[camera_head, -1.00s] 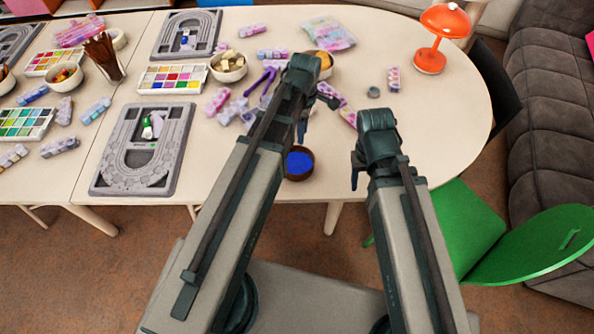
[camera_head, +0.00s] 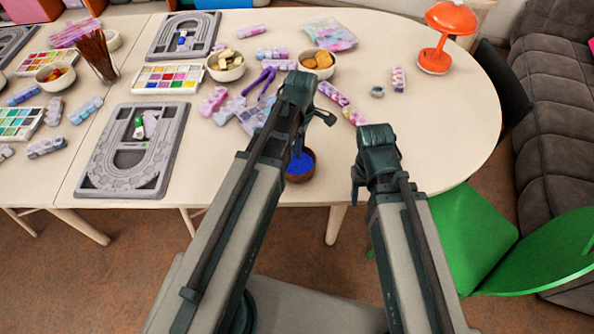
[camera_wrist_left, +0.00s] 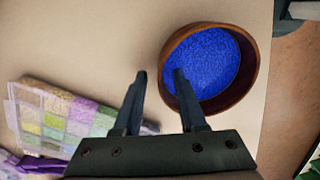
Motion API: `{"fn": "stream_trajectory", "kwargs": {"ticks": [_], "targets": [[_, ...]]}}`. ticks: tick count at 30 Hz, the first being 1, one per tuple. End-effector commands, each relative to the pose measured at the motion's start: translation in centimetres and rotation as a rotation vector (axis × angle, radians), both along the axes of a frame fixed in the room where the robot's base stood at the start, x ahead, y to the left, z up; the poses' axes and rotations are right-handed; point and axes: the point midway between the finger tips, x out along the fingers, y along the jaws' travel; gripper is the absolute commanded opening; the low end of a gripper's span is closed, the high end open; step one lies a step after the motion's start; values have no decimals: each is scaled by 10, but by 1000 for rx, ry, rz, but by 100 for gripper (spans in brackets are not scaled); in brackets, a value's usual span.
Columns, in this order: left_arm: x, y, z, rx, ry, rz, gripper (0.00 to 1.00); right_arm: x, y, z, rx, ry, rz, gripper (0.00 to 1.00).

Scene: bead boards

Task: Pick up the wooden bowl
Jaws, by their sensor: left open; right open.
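The wooden bowl (camera_head: 313,163) is round and brown, with blue beads inside. It stands upright near the front edge of the table, partly hidden by my left arm. My left gripper (camera_head: 298,153) is open and empty, pointing down at the bowl. In the left wrist view the bowl (camera_wrist_left: 251,78) is right of centre. There the left gripper (camera_wrist_left: 160,76) has one fingertip over the bowl's left rim and the beads, and the other outside it on the left. My right gripper (camera_head: 355,192), beyond the front edge of the table, is small and mostly hidden by its arm.
A bead box (camera_wrist_left: 65,120) lies left of the gripper in the left wrist view. Behind are a bowl of cookie-like pieces (camera_head: 318,72) and a pale bowl (camera_head: 226,75). A grey bead board (camera_head: 100,180) lies left. The tabletop right of my left gripper is mostly clear.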

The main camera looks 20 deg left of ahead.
Motion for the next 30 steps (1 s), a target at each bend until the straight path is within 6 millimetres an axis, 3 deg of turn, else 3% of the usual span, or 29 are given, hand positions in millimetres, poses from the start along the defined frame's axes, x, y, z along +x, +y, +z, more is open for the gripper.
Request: {"fn": "stream_trajectory", "kwargs": {"ticks": [6,13,30], "targets": [[0,0,0,0,0,0,41,0,0,0,0,0,0,57],[0,0,0,0,0,0,0,0,0,0,0,0,0,57],[0,0,0,0,0,0,0,0,0,0,0,0,0,57]]}}
